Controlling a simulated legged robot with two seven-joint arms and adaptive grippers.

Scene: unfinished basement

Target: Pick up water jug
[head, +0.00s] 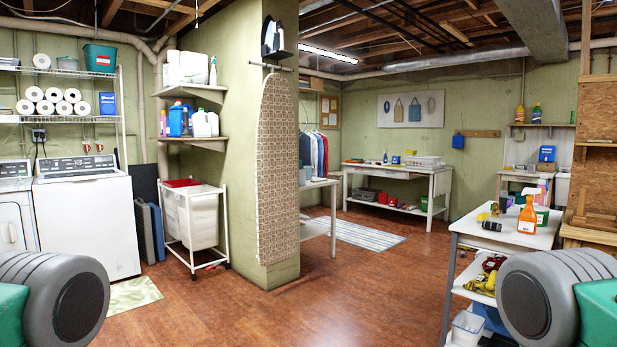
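I cannot pick out a water jug for certain. White jugs (206,123) and a blue container (180,120) stand on the lower wall shelf at left centre; they are too small to identify. Of my arms, only large grey rounded parts with green sections show, at the bottom left and bottom right corners. Neither gripper is in view.
A white work table (506,232) at right holds an orange spray bottle (527,214) and other items. A washing machine (88,215), a white laundry hamper (196,218) and an ironing board (278,170) stand left. The brown floor (340,290) is clear ahead.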

